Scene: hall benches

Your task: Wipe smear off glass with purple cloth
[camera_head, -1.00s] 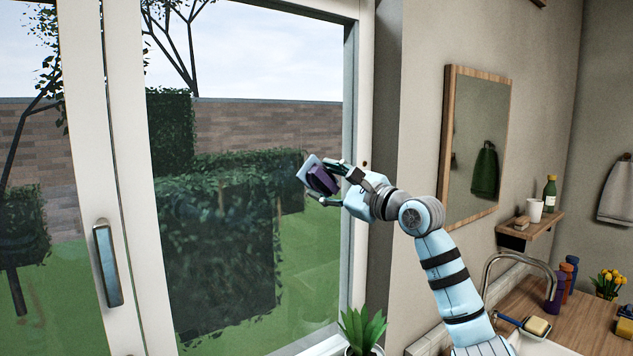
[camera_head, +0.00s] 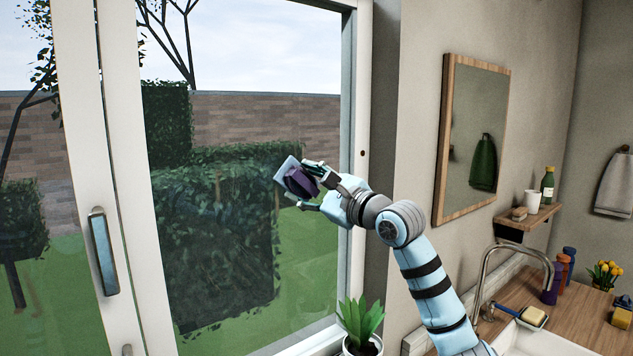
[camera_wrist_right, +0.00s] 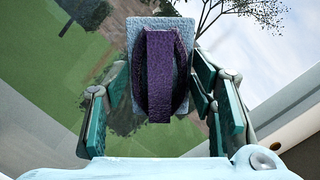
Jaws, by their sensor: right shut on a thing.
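The purple cloth (camera_head: 299,182) is a folded dark purple piece on a pale blue pad (camera_head: 285,171). My right gripper (camera_head: 308,186) is shut on it, with a finger on each side. The right wrist view shows the purple cloth (camera_wrist_right: 160,75) upright between the fingers, with the pad (camera_wrist_right: 135,40) behind it. The pad is at the right part of the window glass (camera_head: 240,245); I cannot tell whether it touches. The glass looks faintly hazy left of the pad, but I cannot make out a clear smear. My left gripper is not in view.
The white window frame (camera_head: 358,120) stands right of the glass, and a handle (camera_head: 104,250) is at left. A potted plant (camera_head: 361,322) stands below my right arm. A tap (camera_head: 512,255), mirror (camera_head: 470,140) and shelf (camera_head: 530,220) are at right.

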